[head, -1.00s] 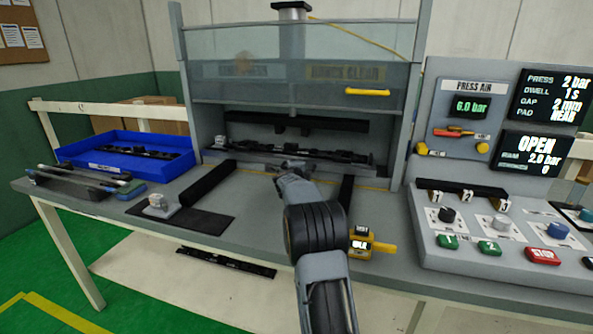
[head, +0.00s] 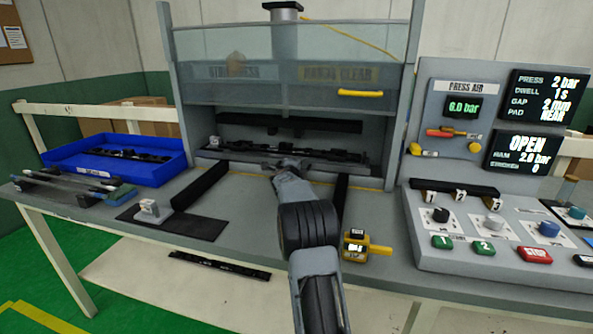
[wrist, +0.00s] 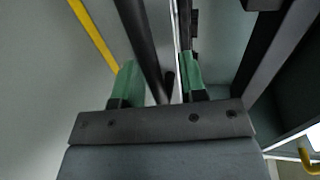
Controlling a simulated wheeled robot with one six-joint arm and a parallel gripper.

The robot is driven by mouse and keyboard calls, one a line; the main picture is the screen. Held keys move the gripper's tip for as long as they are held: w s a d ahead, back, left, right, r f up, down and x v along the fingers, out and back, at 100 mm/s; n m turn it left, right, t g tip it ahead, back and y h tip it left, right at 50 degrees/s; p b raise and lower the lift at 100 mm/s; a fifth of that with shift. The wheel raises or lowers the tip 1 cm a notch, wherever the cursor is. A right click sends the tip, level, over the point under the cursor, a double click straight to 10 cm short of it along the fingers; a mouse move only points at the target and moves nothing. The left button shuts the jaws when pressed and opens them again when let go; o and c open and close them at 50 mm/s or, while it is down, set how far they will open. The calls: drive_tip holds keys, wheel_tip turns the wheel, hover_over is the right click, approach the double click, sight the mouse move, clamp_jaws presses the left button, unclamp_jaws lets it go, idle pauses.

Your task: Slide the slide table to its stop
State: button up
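The slide table (head: 237,157) is a dark grey plate at the press opening in the head view, carrying a long black trim part (head: 318,154). Bare black rails (head: 202,186) extend in front of it on both sides. My gripper (head: 281,166) is at the table's front edge, near its middle; in the head view my wrist hides the contact. In the wrist view its green fingertips (wrist: 160,78) are apart, with a dark bar (wrist: 143,40) running between them and gaps visible beside it. Whether either finger touches the bar is unclear.
A clear guard with a yellow handle (head: 360,93) is raised above the press opening. A blue tray (head: 115,165) with black parts stands at left. A yellow device (head: 364,246) sits right of my arm. A button panel (head: 490,230) is at right; the display reads OPEN.

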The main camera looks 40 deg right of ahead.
drive_tip(key=shift+s, duration=0.1)
drive_tip(key=b+v, duration=0.1)
drive_tip(key=v, duration=1.2)
drive_tip(key=shift+s+a, duration=0.2)
drive_tip(key=shift+a, duration=0.1)
drive_tip(key=a+r+n+t+y+p, duration=0.4)
drive_tip(key=a+r+n+y+p, duration=0.25)
drive_tip(key=a+n, duration=0.5)
drive_tip(key=s+a+r+n+g+y+p, duration=0.1)
drive_tip(key=s+a+n+y+p, duration=0.15)
drive_tip(key=a, duration=0.35)
drive_tip(key=s+a+r+n+g+y+p, duration=0.1)
drive_tip(key=s+a+n+y, duration=0.25)
drive_tip(key=a, duration=0.25)
drive_tip(key=s+a+f+n+g+p, duration=0.1)
drive_tip(key=s+n+g, duration=0.3)
drive_tip(key=s, duration=0.6)
drive_tip(key=s+a+f+n+g+p, duration=0.2)
drive_tip(key=s+a+n+g+p, duration=0.1)
drive_tip(key=s+n, duration=0.4)
drive_tip(key=s+a+p, duration=0.1)
drive_tip(key=s, duration=0.2)
drive_tip(key=shift+s+a+f+g, duration=0.25)
drive_tip(key=shift+s+f+g, duration=0.05)
drive_tip(key=shift+s+g, duration=0.1)
